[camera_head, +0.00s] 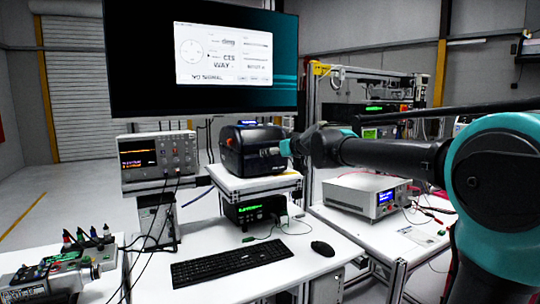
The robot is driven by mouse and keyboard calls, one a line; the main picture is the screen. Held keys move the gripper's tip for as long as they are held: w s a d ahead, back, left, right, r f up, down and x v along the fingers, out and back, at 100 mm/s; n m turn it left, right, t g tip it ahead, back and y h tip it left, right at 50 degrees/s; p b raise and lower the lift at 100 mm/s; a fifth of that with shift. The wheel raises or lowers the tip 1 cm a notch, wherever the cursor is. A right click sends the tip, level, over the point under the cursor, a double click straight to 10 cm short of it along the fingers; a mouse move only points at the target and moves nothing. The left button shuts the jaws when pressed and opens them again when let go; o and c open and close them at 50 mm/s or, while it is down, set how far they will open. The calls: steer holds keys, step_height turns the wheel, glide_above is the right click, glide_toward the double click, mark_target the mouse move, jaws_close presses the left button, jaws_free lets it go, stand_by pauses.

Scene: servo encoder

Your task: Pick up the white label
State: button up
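A black label printer (246,152) stands on a raised white shelf (232,184) in the middle of the view. My arm reaches in from the right, and its end, my gripper (284,148), is at the printer's right front. The gripper is small here and partly blends with the printer, so I cannot tell whether its fingers are open or shut or whether they touch anything. I cannot clearly make out the white label. A small pale spot shows by the gripper's tip, but I cannot tell what it is.
A large monitor (205,95) hangs behind the printer. An oscilloscope (158,157) stands to the left. A black keyboard (232,262) and mouse (322,248) lie on the white desk below. A power supply (367,195) stands on the right bench. Cables run across the desk.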

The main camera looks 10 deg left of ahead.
steer(key=shift+x, duration=1.15)
steer(key=shift+c, duration=0.4)
steer(key=c, duration=0.7)
step_height(320, 180, up, 20)
